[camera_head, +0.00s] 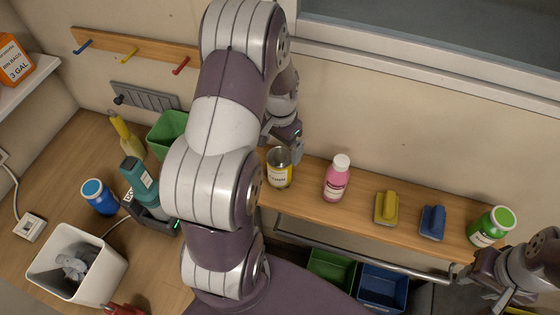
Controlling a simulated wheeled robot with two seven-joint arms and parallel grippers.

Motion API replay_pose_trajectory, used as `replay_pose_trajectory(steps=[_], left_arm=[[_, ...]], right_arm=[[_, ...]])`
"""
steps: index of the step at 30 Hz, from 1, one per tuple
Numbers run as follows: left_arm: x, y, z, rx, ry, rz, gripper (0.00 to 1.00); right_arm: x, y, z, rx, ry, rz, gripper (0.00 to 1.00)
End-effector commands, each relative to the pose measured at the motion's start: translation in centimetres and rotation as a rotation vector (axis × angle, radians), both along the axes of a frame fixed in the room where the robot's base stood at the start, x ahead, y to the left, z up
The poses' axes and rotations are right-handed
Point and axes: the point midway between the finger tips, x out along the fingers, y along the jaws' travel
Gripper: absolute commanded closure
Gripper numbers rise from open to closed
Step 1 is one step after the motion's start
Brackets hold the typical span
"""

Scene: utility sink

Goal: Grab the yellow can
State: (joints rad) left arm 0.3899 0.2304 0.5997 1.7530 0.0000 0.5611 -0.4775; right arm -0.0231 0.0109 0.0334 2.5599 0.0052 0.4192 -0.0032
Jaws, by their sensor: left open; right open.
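The yellow can (279,175), an open-topped tin with a yellow label, stands upright on the wooden ledge (310,195). My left gripper (283,146) is open just behind and above the can's rim. Its fingers look to be near the rim, but I cannot tell whether they touch it. My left arm passes in front of the scene just left of the can.
Right of the can stand a pink bottle (336,182), a yellow brush (386,208), a blue brush (432,222) and a green bottle (489,228). A metal rail (360,258) runs below the ledge, above green (330,267) and blue bins (382,285). A white bin (100,277) stands left.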

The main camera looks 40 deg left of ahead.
Motion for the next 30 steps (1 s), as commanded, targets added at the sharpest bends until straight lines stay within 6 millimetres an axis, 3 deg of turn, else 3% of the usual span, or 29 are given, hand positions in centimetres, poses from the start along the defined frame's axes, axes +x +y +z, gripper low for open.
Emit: replay_pose_trajectory(steps=[9, 12, 20, 25, 26, 30], left_arm=[[-0.3, 0.0, -4.3, -0.002, 0.004, 0.001, 0.0], [-0.2, 0.0, -6.1, 0.0, 0.0, 0.0, 0.0], [-0.2, 0.0, -6.9, 0.001, -0.002, 0.001, 0.0], [-0.2, 0.0, -6.9, 0.001, -0.002, 0.001, 0.52], [-0.2, 0.0, -6.9, 0.001, -0.002, 0.001, 0.57], [-0.2, 0.0, -6.8, 0.001, -0.002, 0.001, 0.57]], right_arm=[[0.0, 0.0, 2.9, 0.0, 0.0, 0.0, 0.57], [0.0, 0.0, 3.0, 0.0, 0.0, 0.0, 0.57], [0.0, 0.0, 2.8, 0.0, 0.0, 0.0, 0.57], [0.0, 0.0, 2.8, 0.0, 0.0, 0.0, 0.57], [0.0, 0.0, 2.8, 0.0, 0.0, 0.0, 0.57], [0.0, 0.0, 2.8, 0.0, 0.0, 0.0, 0.57]])
